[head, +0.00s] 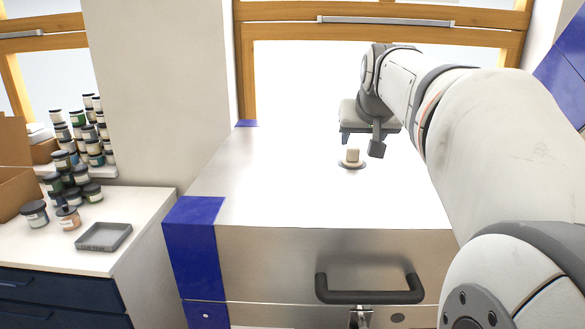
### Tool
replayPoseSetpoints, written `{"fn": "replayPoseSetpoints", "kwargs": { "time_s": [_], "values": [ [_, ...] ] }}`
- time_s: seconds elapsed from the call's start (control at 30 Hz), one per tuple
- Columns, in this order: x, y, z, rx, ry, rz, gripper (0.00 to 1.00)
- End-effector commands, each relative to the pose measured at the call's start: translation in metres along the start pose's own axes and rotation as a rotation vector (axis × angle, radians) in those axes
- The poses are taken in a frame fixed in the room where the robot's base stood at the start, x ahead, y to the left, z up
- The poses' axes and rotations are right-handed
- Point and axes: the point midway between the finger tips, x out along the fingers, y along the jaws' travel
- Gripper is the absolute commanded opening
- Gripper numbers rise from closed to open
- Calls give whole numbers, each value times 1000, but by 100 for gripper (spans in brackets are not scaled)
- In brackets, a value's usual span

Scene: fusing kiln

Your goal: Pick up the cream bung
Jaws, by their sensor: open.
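The cream bung (352,154) is a small pale block standing on a round grey plate (344,164) on top of the kiln (270,198). My gripper (362,146) is above and behind the bung in the head view. One dark finger hangs down just to the right of the bung, and another dark part shows to its left. The jaws are open and nothing shows held in them. I cannot tell how far the fingers are from the bung in depth.
The kiln has a dark front handle (369,290) and a blue corner strip (193,212). Its bright top is otherwise clear. At left, a white counter (150,196) holds several stacked jars (88,140), cardboard boxes (14,183) and a grey tray (104,237). A window is behind.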

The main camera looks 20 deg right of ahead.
Motion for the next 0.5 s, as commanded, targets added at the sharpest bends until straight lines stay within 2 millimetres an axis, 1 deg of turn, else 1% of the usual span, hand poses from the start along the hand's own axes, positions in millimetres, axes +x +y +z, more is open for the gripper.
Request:
{"fn": "replayPoseSetpoints", "kwargs": {
  "time_s": [0.1,0.37,0.5],
  "values": [
    [14,-4,1,-6,-3,-6,53],
    [38,-12,-1,-14,-4,-15,53],
    [59,-15,-3,-16,-5,-17,53]
  ]
}}
